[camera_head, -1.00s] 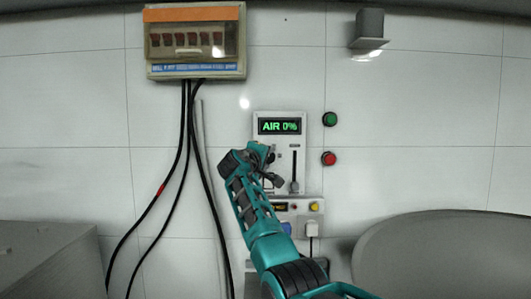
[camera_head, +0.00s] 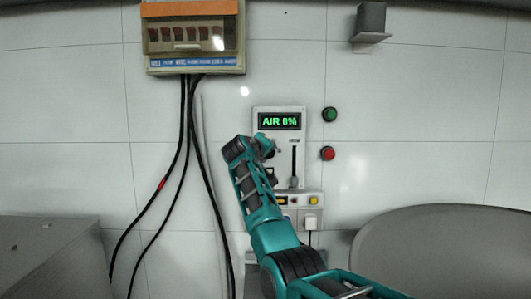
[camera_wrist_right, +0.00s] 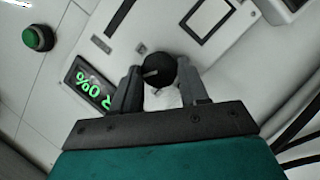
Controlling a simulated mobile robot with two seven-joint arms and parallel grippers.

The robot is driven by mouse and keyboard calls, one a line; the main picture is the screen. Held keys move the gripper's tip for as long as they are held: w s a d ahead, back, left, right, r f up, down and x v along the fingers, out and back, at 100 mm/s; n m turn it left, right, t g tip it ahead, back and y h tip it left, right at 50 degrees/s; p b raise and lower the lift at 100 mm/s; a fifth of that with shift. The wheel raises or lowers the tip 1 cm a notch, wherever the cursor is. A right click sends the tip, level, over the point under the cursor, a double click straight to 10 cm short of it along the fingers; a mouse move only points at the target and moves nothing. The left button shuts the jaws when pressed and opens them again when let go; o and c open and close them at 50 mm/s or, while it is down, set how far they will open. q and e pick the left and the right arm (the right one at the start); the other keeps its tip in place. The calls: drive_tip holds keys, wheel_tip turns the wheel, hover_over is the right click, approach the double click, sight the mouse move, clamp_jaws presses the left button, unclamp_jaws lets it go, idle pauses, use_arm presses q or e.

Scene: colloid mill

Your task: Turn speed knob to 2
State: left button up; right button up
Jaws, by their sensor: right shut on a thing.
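The round black speed knob (camera_wrist_right: 158,68) with a pale pointer line is on the white control panel (camera_head: 299,135). In the right wrist view, my right gripper (camera_wrist_right: 160,84) has one finger on each side of the knob, shut on it. In the head view, my right gripper (camera_head: 268,149) is at the panel's left side and hides most of the knob. I cannot read any numbers around it. The display (camera_head: 280,121) shows green "AIR 0%"; part of it shows in the right wrist view (camera_wrist_right: 92,86). My left gripper is in neither view.
A slider slot (camera_head: 294,160) is right of my gripper. Green (camera_head: 330,114) and red (camera_head: 328,153) buttons are on the wall to the right. A lower box (camera_head: 313,200) has a plug. A breaker box (camera_head: 194,38) hangs upper left, with cables (camera_head: 180,140) below.

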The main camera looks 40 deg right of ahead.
drive_tip(key=shift+r, duration=0.1)
drive_tip(key=o, duration=1.1)
drive_tip(key=shift+c, duration=0.2)
drive_tip(key=shift+a, duration=0.1)
drive_tip(key=b+v, duration=0.1)
drive_tip(key=v, duration=1.1)
drive_tip(key=shift+s+a, duration=0.2)
drive_tip(key=shift+a, duration=0.1)
